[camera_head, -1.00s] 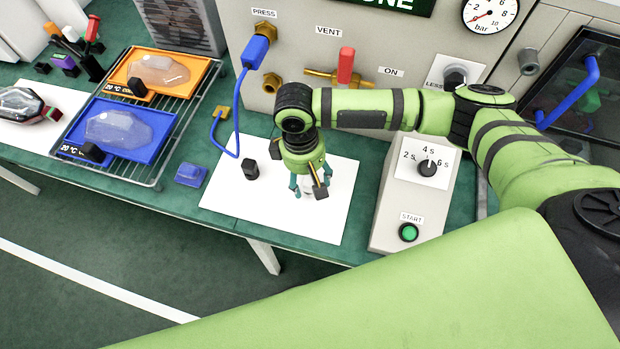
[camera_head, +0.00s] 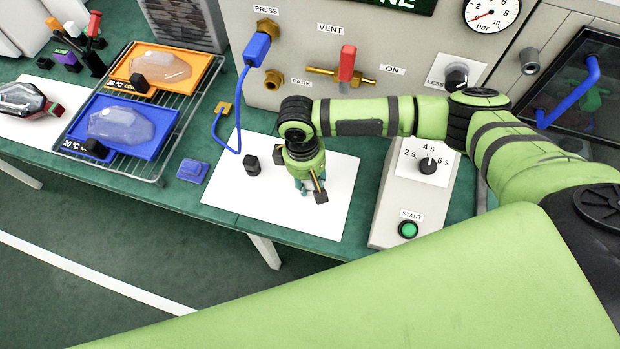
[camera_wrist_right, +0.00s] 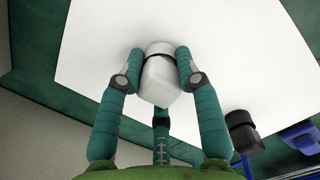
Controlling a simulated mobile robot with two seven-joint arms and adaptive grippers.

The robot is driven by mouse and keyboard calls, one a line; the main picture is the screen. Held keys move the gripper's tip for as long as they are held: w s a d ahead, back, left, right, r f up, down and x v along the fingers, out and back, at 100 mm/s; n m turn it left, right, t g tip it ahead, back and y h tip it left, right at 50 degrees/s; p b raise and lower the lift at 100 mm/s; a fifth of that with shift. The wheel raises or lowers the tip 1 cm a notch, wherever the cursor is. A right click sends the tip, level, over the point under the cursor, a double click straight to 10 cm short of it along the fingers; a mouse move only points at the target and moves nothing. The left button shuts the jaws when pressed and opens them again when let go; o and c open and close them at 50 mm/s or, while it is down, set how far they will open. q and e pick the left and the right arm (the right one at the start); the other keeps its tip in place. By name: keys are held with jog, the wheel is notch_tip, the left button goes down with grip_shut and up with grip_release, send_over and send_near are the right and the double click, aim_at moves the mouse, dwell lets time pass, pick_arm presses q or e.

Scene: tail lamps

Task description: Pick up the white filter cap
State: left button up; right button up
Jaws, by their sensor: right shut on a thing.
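The white filter cap (camera_wrist_right: 158,82) shows in the right wrist view as a small white faceted piece with a dark band, between the fingers of my right gripper (camera_wrist_right: 160,75). The fingers touch it on both sides, and the gripper is shut on it. In the head view my right gripper (camera_head: 306,190) points down over the white sheet (camera_head: 235,202), and the cap is mostly hidden behind the fingers. I cannot tell whether the cap still touches the sheet. My left gripper is not in view.
A black cap (camera_head: 251,165) stands on the sheet to the left, with a blue block (camera_head: 192,171) beyond it. A wire rack (camera_head: 172,125) holds an orange tray (camera_head: 204,70) and a blue tray (camera_head: 165,140). The timer box (camera_head: 385,225) stands close on the right.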

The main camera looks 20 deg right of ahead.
notch_tip(320, 180, up, 4)
jog(key=shift+r+b, duration=0.1)
jog(key=shift+b, duration=0.4)
jog(key=s+d+r, duration=0.3)
jog(key=s+r, duration=0.3)
jog(key=s, duration=0.5)
jog(key=shift+d+r+b, duration=0.2)
jog(key=shift+r+b, duration=0.1)
jog(key=shift+r, duration=0.1)
grip_shut()
